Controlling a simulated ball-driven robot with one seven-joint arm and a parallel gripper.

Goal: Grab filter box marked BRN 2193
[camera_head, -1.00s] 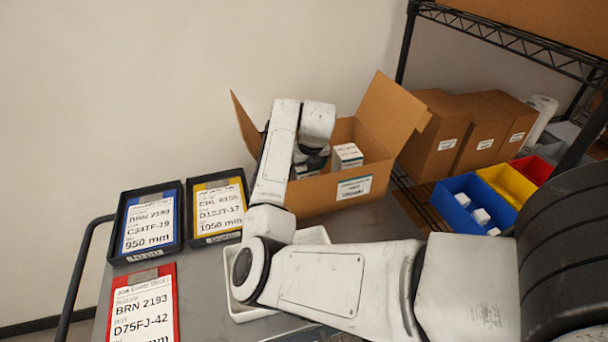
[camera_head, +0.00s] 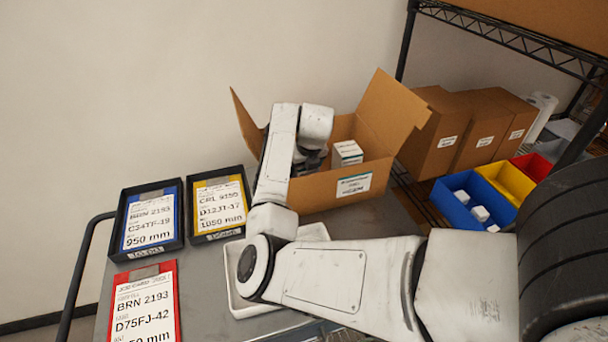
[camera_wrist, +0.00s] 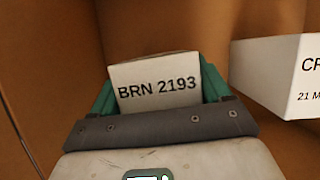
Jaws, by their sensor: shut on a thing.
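In the wrist view, a white filter box marked BRN 2193 (camera_wrist: 157,84) sits between the green fingers of my gripper (camera_wrist: 157,92). The gripper is shut on it, with its printed face towards the camera. Brown cardboard surrounds it. A second white filter box (camera_head: 347,152) stands in the carton to the right of my wrist. It also shows in the wrist view (camera_wrist: 280,75), apart from my gripper, its marking cut off by the edge.
Left on the grey table are a blue-edged card tray (camera_head: 150,222), a yellow-edged card tray (camera_head: 219,205) and a red card (camera_head: 145,305) reading BRN 2193. A white tray (camera_head: 238,305) lies under my arm. Carton flaps stand up; shelving with coloured bins (camera_head: 470,200) is at right.

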